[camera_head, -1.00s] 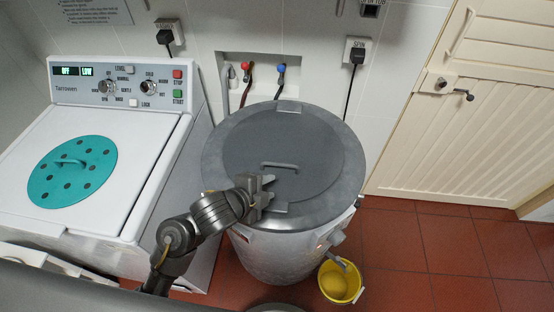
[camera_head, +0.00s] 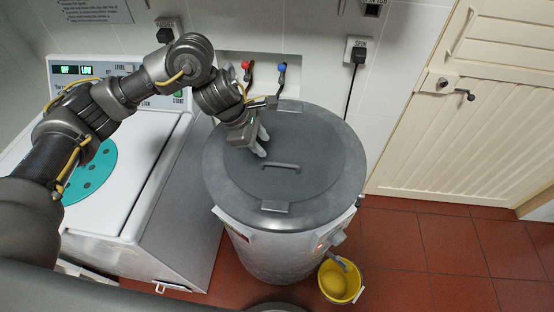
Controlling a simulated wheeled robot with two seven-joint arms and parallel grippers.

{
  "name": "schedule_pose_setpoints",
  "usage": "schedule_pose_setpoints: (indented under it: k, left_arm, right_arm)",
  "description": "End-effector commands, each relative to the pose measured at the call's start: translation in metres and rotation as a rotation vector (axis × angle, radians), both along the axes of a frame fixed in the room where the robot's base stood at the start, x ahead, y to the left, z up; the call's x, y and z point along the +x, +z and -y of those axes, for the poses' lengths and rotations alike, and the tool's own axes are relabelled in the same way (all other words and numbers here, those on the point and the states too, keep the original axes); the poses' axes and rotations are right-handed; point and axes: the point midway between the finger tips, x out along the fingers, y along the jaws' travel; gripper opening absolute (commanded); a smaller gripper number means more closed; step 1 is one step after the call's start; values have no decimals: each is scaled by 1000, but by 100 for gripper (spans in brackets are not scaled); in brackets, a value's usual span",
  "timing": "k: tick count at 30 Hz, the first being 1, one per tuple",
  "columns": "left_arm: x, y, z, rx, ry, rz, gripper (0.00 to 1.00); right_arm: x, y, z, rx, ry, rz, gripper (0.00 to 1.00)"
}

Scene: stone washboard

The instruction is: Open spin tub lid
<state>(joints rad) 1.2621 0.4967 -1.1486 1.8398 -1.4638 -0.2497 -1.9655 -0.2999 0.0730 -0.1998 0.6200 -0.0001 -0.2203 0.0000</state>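The spin tub is a grey metal drum (camera_head: 270,255) in the middle of the head view. Its round grey lid (camera_head: 310,150) lies flat and shut on top, inside a wide rim. A bar handle (camera_head: 282,166) sits on the lid near its middle. My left gripper (camera_head: 262,146) is over the lid's left part, just up and left of the handle and apart from it. Its two fingers are spread with nothing between them. My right gripper is not in view.
A white washing machine (camera_head: 160,205) with a teal disc (camera_head: 95,172) stands on the left, partly under my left arm. A yellow bucket (camera_head: 340,284) is on the red tiled floor at the tub's lower right. A cream door (camera_head: 470,150) is at the right.

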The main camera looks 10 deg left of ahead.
Motion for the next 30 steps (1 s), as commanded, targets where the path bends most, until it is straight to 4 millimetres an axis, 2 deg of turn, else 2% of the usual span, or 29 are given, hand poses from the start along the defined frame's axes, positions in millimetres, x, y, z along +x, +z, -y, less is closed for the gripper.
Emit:
schedule_pose_setpoints:
  k: [5, 21, 30]
  left_arm:
    - [1, -8, 5, -4, 0, -4, 34]
    - [17, -86, 38, -4, 4, -2, 34]
    - [19, -98, 43, -4, 2, 1, 34]
  right_arm:
    - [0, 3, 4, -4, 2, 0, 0]
    - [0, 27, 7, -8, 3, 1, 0]
    - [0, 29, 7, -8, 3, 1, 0]
